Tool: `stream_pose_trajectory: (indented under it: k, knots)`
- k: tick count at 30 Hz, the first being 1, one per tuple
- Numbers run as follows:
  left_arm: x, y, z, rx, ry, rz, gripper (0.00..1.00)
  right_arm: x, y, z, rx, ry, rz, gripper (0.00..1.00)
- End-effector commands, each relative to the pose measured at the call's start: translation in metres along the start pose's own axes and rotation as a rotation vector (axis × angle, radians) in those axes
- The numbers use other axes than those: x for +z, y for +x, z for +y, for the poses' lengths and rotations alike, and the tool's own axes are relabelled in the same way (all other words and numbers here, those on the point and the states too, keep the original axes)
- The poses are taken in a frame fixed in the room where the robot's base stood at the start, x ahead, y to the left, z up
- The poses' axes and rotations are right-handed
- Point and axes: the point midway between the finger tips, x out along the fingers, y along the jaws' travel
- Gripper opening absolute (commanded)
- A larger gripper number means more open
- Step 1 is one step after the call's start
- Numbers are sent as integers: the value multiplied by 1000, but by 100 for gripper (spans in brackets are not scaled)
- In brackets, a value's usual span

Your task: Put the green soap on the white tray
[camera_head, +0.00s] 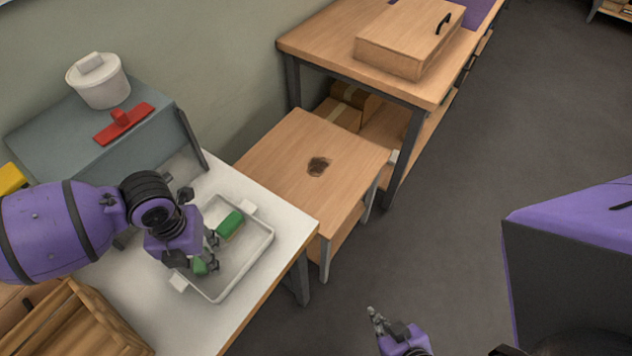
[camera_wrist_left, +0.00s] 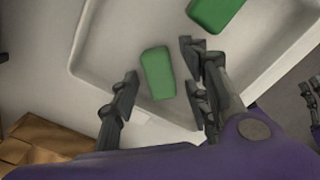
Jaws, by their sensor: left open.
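The white tray (camera_head: 262,247) lies on the white-topped table, with its rim also in the left wrist view (camera_wrist_left: 83,38). Two green blocks look like soap. One green block (camera_head: 230,223) lies in the tray near its far side and shows at the top of the wrist view (camera_wrist_left: 216,10). The other, smaller green block (camera_head: 200,267) is at the tray's near-left part, partly hidden by my left gripper (camera_head: 203,256). In the wrist view this block (camera_wrist_left: 157,73) sits between the open fingers, with gaps at the sides. My right gripper (camera_head: 385,322) is over the floor, away from the tray.
A wooden crate (camera_head: 75,325) stands at the table's near left. A grey stand (camera_head: 70,130) holds a white pot (camera_head: 100,85) and a red block-handled tool (camera_head: 125,124). A lower wooden table (camera_head: 285,150) with a dark stain adjoins, with a workbench (camera_head: 330,45) behind. Open floor lies right.

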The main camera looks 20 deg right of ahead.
Motion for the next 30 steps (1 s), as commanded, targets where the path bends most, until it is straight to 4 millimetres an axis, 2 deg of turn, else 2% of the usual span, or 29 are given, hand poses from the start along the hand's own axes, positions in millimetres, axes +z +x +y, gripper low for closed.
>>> stream_pose_trajectory:
  k: [5,12,18,24,30]
  knots:
    - [2,-22,1,1,0,-6,43,-7,1,-2,-2,6,11,0]
    - [2,-75,0,1,2,-6,43,-12,0,-6,-7,13,16,0]
    - [1,-109,0,0,0,-4,43,-13,0,-8,-9,12,16,0]
    - [0,-122,0,0,0,-1,43,-13,0,-6,-10,5,15,0]
    - [0,-123,0,0,0,0,43,-14,1,-4,-11,-3,17,0]
